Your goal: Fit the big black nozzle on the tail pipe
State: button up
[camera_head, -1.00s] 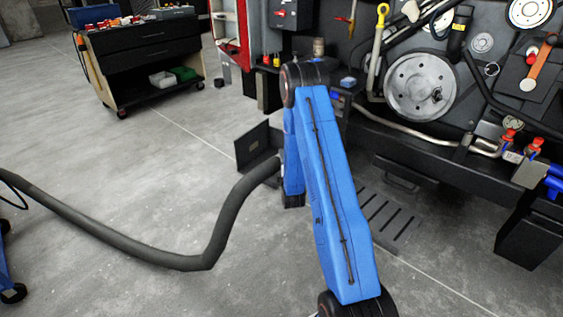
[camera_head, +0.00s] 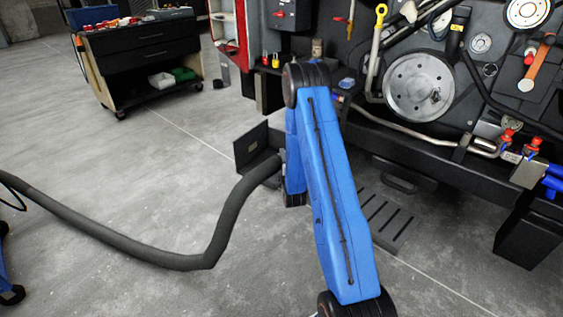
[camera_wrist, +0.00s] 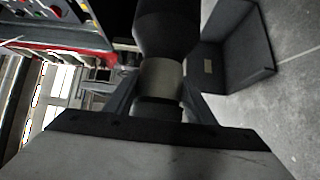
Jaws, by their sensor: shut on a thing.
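The big black nozzle (camera_wrist: 166,30) shows at the top middle of the wrist view, with a pale band (camera_wrist: 161,80) around its neck. My gripper (camera_wrist: 160,92) is shut on it at the neck, one finger on each side. In the head view a thick black hose (camera_head: 180,261) runs from the left across the floor and up behind my blue arm. My gripper and the nozzle are hidden behind my arm there. I cannot make out the open end of the tail pipe in either view.
A black angled panel (camera_head: 257,150) stands on the floor beside my arm; it also shows in the wrist view (camera_wrist: 235,55). The coach's engine bay, with a metal pipe (camera_head: 425,133), fills the right. A tool cart (camera_head: 143,50) stands at the back left. Open floor lies between.

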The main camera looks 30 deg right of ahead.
jog(key=shift+w+d, duration=0.15)
jog(key=shift+d, duration=0.25)
jog(key=shift+d, duration=0.15)
dwell(0.4)
jog(key=shift+w+d, duration=0.25)
jog(key=shift+d, duration=0.4)
jog(key=shift+w+d, duration=0.25)
jog(key=shift+d, duration=0.35)
jog(key=shift+w+d+r, duration=0.1)
jog(key=shift+d, duration=0.15)
jog(key=shift+w+d, duration=0.2)
jog(key=shift+d, duration=0.35)
jog(key=shift+w+d, duration=0.2)
jog(key=shift+d, duration=0.35)
jog(key=shift+w+d+f, duration=0.15)
jog(key=shift+w+d, duration=0.05)
jog(key=shift+d, duration=0.4)
jog(key=shift+w+d+f, duration=0.15)
jog(key=shift+w+d, duration=0.05)
jog(key=shift+d, duration=0.35)
dwell(0.5)
jog(key=o, duration=1.8)
jog(key=shift+f, duration=0.1)
